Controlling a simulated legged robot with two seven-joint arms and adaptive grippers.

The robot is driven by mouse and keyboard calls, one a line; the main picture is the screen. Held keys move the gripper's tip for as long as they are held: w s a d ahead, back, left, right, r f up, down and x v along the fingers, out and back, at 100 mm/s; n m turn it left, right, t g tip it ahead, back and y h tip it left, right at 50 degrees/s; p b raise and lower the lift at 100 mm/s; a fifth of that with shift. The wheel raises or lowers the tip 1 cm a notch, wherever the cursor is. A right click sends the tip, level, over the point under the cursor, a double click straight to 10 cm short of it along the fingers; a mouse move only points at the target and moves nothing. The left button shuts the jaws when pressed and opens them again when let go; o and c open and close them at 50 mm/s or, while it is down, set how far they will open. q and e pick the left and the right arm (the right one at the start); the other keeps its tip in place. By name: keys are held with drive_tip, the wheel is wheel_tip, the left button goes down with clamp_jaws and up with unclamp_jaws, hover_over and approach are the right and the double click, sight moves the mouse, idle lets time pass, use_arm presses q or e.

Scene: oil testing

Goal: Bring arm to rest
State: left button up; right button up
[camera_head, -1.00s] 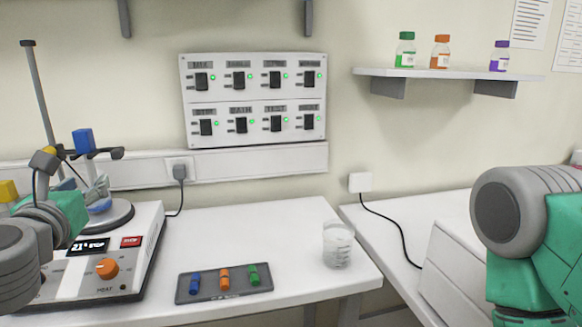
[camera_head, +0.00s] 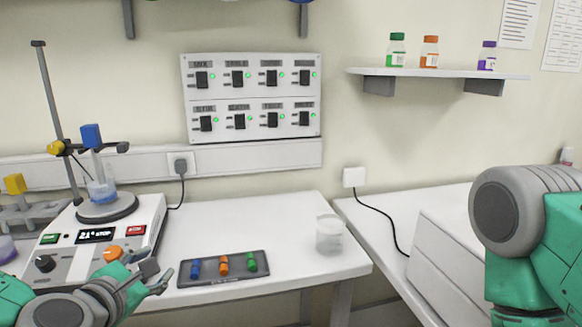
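My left gripper (camera_head: 162,272) is at the lower left, in front of the hotplate (camera_head: 140,240) and just left of the dark tray (camera_head: 220,280). Its fingers are apart with nothing visible between them. My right arm (camera_head: 530,235) shows at the right edge with its grey joint and green link; its gripper is out of view. A beaker with blue liquid (camera_head: 102,188) stands on the hotplate's round top, with a blue-capped part (camera_head: 92,136) above it by the stand.
The tray holds blue, orange and green small pieces. A clear beaker (camera_head: 330,235) stands near the table's right edge. A wall switch panel (camera_head: 250,98) and a shelf (camera_head: 440,74) with three bottles are behind. The table middle is clear.

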use_arm(q)
drive_tip(key=s+d+f+m+g+h, duration=0.1)
drive_tip(key=s+d+f+m+g, duration=0.25)
drive_tip(key=s+f+m, duration=0.5)
drive_tip(key=s+d+f+m+g+h, duration=0.15)
drive_tip(key=s+f+m+g, duration=0.35)
drive_tip(key=f, duration=0.7)
drive_tip(key=s+a+f+m+g+y, duration=0.2)
drive_tip(key=s+a+f+m, duration=0.2)
drive_tip(key=s+m, duration=0.3)
drive_tip(key=s+a+f+m+g+y, duration=0.1)
drive_tip(key=s+a+f+m+g, duration=0.2)
drive_tip(key=s+f+m, duration=0.3)
drive_tip(key=s+a+m, duration=0.1)
drive_tip(key=s, duration=0.2)
drive_tip(key=shift+a+y, duration=0.3)
drive_tip(key=shift+y, duration=0.05)
drive_tip(key=shift+f, duration=0.15)
